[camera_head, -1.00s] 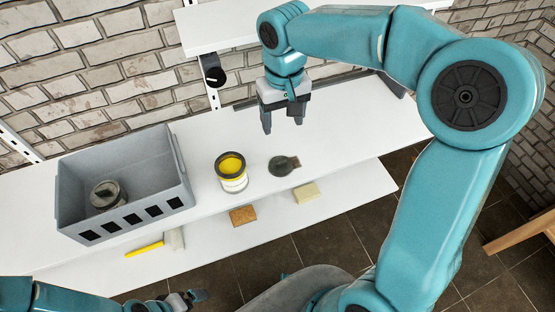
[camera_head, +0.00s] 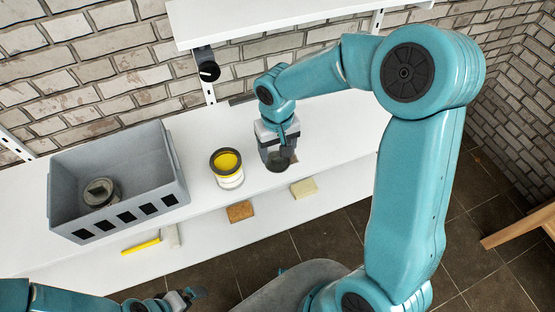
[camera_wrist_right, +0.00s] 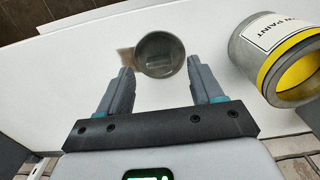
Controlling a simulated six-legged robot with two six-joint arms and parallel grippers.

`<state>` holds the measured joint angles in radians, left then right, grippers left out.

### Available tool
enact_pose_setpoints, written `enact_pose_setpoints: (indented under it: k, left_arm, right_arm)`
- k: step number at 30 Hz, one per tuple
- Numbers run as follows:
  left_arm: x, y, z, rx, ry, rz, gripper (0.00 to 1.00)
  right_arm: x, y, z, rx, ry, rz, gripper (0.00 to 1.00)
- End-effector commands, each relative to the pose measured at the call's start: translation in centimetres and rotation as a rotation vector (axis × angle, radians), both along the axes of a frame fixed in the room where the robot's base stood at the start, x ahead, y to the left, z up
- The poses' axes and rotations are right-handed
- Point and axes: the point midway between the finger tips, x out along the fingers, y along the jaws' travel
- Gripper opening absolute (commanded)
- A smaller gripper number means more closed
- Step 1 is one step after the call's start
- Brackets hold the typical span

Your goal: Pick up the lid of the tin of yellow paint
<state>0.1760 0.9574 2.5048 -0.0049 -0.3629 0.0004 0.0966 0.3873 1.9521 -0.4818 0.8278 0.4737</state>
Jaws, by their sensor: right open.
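The open tin of yellow paint (camera_head: 227,167) stands upright on the white shelf. It also shows in the right wrist view (camera_wrist_right: 262,42) at the right. A dark round lid (camera_wrist_right: 159,54) lies flat on the shelf beside the tin; in the head view the lid (camera_head: 279,164) is partly hidden by my right gripper. My right gripper (camera_head: 276,160) is open and points down over the lid. In the right wrist view its two fingers (camera_wrist_right: 163,88) are apart, with the lid just beyond and between their tips. My left gripper (camera_head: 182,299) is low at the bottom left, away from the shelf.
A grey crate (camera_head: 165,153) with a closed-looking tin (camera_head: 101,192) stands at the left. On the lower shelf are a yellow stick (camera_head: 140,246), a brown block (camera_head: 240,211) and a cream block (camera_head: 303,187). A higher white shelf (camera_head: 260,20) and a brick wall are behind.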

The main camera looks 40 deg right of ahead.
Motion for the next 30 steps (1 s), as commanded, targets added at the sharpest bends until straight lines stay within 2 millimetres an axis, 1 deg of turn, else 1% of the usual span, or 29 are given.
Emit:
enact_pose_setpoints:
  k: [1, 4, 7, 12, 13, 14, 15, 18, 26, 30]
  left_arm:
    - [0.0, 0.0, 0.0, 0.0, 0.0, 0.0, 1.0]
    - [0.0, 0.0, 0.0, 0.0, 0.0, 0.0, 1.0]
    - [0.0, 0.0, 0.0, 0.0, 0.0, 0.0, 1.0]
    - [0.0, 0.0, 0.0, 0.0, 0.0, 0.0, 1.0]
    - [0.0, 0.0, 0.0, 0.0, 0.0, 0.0, 1.0]
    - [0.0, 0.0, 0.0, 0.0, 0.0, 0.0, 1.0]
    - [0.0, 0.0, 0.0, 0.0, 0.0, 0.0, 1.0]
    - [0.0, 0.0, 0.0, 0.0, 0.0, 0.0, 1.0]
    - [0.0, 0.0, 0.0, 0.0, 0.0, 0.0, 1.0]
    - [0.0, 0.0, 0.0, 0.0, 0.0, 0.0, 1.0]
  right_arm:
    - [-0.1, 0.0, -0.9, 0.001, 0.004, -0.001, 0.66]
    - [0.0, -0.1, -2.0, 0.0, 0.002, 0.001, 0.66]
    - [0.0, -0.1, -2.4, 0.0, 0.001, 0.001, 0.66]
    - [0.0, -0.1, -2.3, 0.0, 0.0, 0.0, 0.66]
    - [0.0, -0.1, -2.3, 0.0, 0.0, 0.0, 0.59]
    - [0.0, -0.1, -2.3, 0.0, 0.0, 0.0, 0.5]
    - [0.0, -0.1, -2.3, 0.0, 0.0, 0.0, 0.37]
    - [0.0, -0.1, -2.3, 0.0, 0.0, 0.001, 0.07]
    - [0.0, -0.1, -2.3, 0.0, -0.001, 0.001, 0.07]
    - [0.1, -0.1, -1.7, -0.001, -0.003, 0.001, 0.07]
